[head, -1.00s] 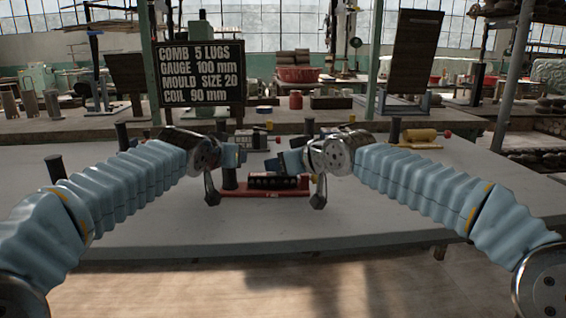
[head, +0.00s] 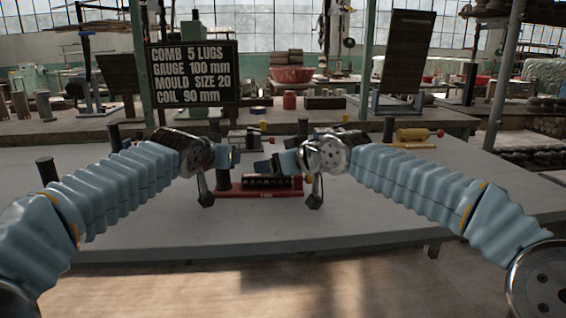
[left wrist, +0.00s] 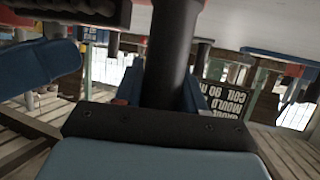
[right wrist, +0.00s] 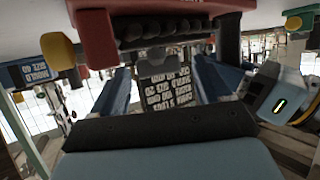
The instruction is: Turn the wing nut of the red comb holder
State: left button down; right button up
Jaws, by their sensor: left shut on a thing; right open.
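The red comb holder (head: 263,192) lies on the grey table, with a dark toothed comb (head: 268,182) on its red base and a black upright post (head: 222,182) at its left end. My left gripper (head: 234,157) is at the post; in the left wrist view its blue fingers are shut around the black cylinder (left wrist: 172,60). My right gripper (head: 268,166) is open above the comb. In the right wrist view its blue fingers (right wrist: 162,92) are apart and empty, with the red holder (right wrist: 97,40) and comb (right wrist: 165,28) beyond them.
A sign (head: 192,73) with white lettering stands behind the table. A similar holder with a yellow roll (head: 412,134) is at the back right, and another device (head: 246,137) stands behind the grippers. The table's front is clear.

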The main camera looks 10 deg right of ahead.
pick_arm(q)
jog(key=shift+f, duration=0.15)
pick_arm(e)
jog(key=v, duration=1.1)
jog(key=shift+s+d, duration=0.2)
jog(key=shift+s, duration=0.2)
pick_arm(q)
jog(key=c, duration=0.7)
grip_release()
jog(key=shift+o, duration=0.6)
